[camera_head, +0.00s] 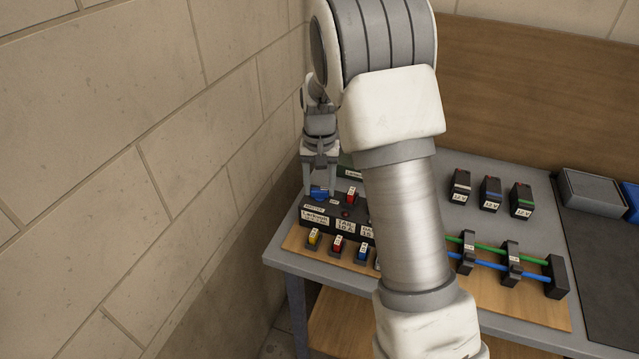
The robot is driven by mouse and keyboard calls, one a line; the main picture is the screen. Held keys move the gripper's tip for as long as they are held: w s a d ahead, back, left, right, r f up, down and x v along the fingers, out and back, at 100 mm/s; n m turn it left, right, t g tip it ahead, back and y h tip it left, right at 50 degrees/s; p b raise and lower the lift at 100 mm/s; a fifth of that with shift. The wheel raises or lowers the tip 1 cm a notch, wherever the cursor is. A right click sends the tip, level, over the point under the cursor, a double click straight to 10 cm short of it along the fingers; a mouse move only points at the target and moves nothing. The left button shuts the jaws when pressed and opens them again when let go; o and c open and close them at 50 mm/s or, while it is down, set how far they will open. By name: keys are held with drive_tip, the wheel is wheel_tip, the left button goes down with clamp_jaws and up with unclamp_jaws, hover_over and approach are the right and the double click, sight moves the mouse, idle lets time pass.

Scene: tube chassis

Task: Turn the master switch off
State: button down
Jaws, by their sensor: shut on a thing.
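A dark control box (341,228) with white labels sits at the left end of the grey table. A blue knob (320,194) is on its top at the left, just behind a small label that seems to read "MASTER"; I take it to be the master switch. My gripper (320,187) points down over this corner, with its two fingers around the blue knob and shut on it. The fingers partly hide the knob, so I cannot tell which way it is turned. My arm hides the right end of the box.
A red switch (351,198) stands close to the right of the gripper. Yellow, red and blue fuses (337,243) are in front. The brick wall (150,150) is close on the left. Green and blue tubes (520,264) and several dark modules (490,194) are on the right.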

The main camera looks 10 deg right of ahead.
sight(320, 190)
drive_tip(key=shift+m, duration=1.6)
drive_tip(key=shift+c, duration=1.2)
unclamp_jaws()
drive_tip(key=shift+r, duration=0.1)
wheel_tip(320, 190, up, 17)
drive_tip(key=p, duration=0.1)
drive_tip(key=shift+r, duration=0.15)
